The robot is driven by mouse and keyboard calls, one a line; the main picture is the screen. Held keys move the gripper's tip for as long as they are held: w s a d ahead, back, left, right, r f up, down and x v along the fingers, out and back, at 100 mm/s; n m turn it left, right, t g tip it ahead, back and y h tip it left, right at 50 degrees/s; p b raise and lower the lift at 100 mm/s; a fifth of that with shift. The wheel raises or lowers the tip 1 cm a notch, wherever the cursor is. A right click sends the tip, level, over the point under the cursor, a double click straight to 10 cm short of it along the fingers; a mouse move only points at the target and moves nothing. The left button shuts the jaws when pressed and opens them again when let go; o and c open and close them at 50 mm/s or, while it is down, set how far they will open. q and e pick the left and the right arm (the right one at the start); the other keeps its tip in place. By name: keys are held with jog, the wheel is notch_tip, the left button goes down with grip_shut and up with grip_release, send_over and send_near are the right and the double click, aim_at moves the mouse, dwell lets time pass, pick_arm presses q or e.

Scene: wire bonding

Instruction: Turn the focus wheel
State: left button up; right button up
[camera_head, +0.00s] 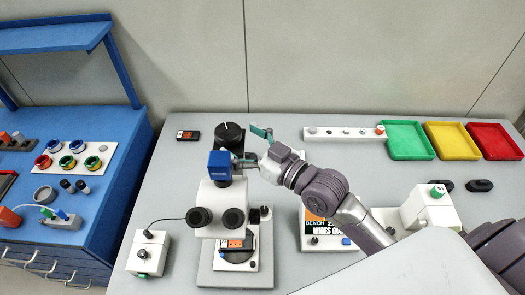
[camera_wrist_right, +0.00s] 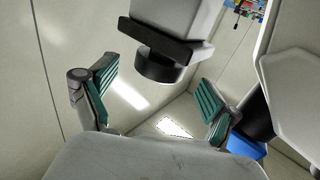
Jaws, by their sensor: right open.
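The focus wheel appears to be the round black knob (camera_head: 229,133) with a white mark, on top of the microscope's column. In the right wrist view a black cylinder (camera_wrist_right: 158,68), likely this wheel, sits on a dark slab at the end of a pale block. The microscope (camera_head: 219,195) has a white body, a blue block and two black eyepieces. My right gripper (camera_head: 254,146) is open just right of the wheel, its green-padded fingers apart. In the wrist view my right gripper (camera_wrist_right: 158,98) has nothing between its pads. My left gripper is not seen.
The microscope's blue block (camera_head: 219,164) is close to my right fingers. A small black device (camera_head: 188,135) lies left of the wheel. A white strip (camera_head: 330,134) and green (camera_head: 408,156), yellow and red trays stand right. A corded white box (camera_head: 147,254) is front left.

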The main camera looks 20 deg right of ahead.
jog(key=v, duration=0.8)
dwell(0.4)
